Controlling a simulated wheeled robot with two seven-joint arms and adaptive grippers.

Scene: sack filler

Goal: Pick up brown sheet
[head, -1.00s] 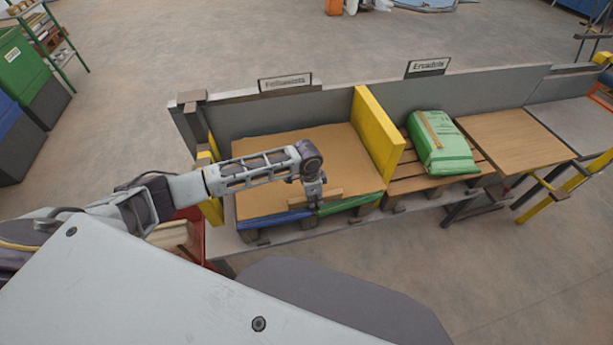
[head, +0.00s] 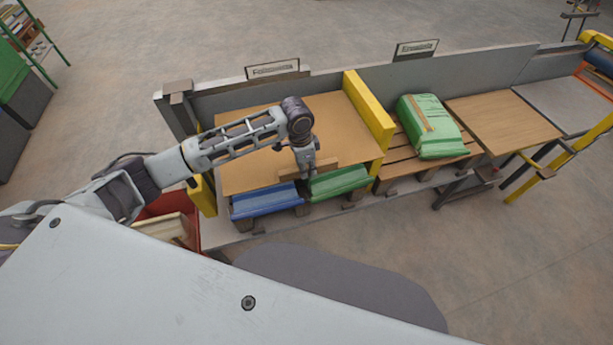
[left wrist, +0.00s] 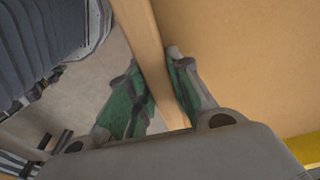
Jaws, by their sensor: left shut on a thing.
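The brown sheet (head: 245,175) is broad and flat, with a raised wooden strip (head: 325,171) at its near edge. It lies over blue sacks (head: 265,200) and green sacks (head: 340,182), whose near ends stick out in front. My left gripper (head: 308,170) comes down from above at this near edge. In the left wrist view, the fingers of my left gripper (left wrist: 160,85) are on either side of the pale strip (left wrist: 150,60), with the brown sheet (left wrist: 245,60) to the right. The gripper is shut on the strip. My right gripper does not show.
A yellow board (head: 368,110) stands right of the sheet, and a grey wall (head: 225,100) runs behind. A green sack (head: 430,125) lies on slats farther right, beside a bare wooden top (head: 505,122). A red bin (head: 165,215) is at the near left.

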